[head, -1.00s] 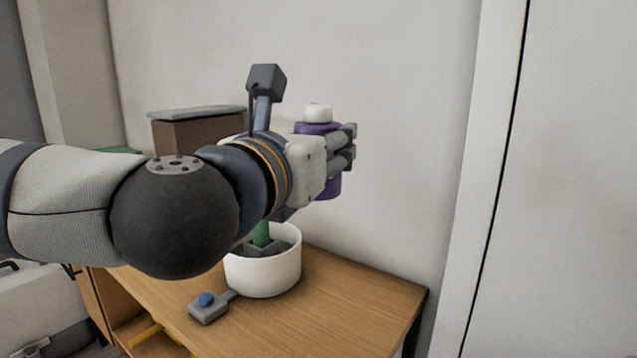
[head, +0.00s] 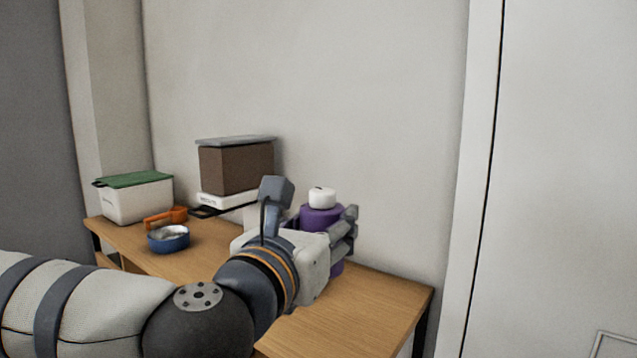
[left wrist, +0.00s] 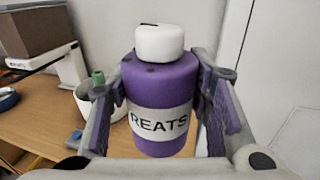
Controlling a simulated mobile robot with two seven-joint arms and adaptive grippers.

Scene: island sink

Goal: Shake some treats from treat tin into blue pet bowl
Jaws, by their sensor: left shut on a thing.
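The treat tin (head: 320,217) is purple with a white cap and stands upright between the fingers of my left gripper (head: 345,232). The left wrist view shows the tin (left wrist: 160,85) with a white label reading "REATS". My left gripper (left wrist: 165,110) is shut on it, one finger on each side. The gripper covers much of the tin in the head view. The blue pet bowl (head: 168,239) sits on the wooden table to the left of the gripper, apart from it. A blue rim also shows at the left edge of the left wrist view (left wrist: 8,99). My right gripper is not in view.
An orange-handled object (head: 166,217) lies just behind the bowl. A white bin with green lid (head: 137,196) and a brown box (head: 237,168) stand at the back. A white pot (left wrist: 88,105) is near the gripper. The wooden table (head: 375,303) is clear at front right.

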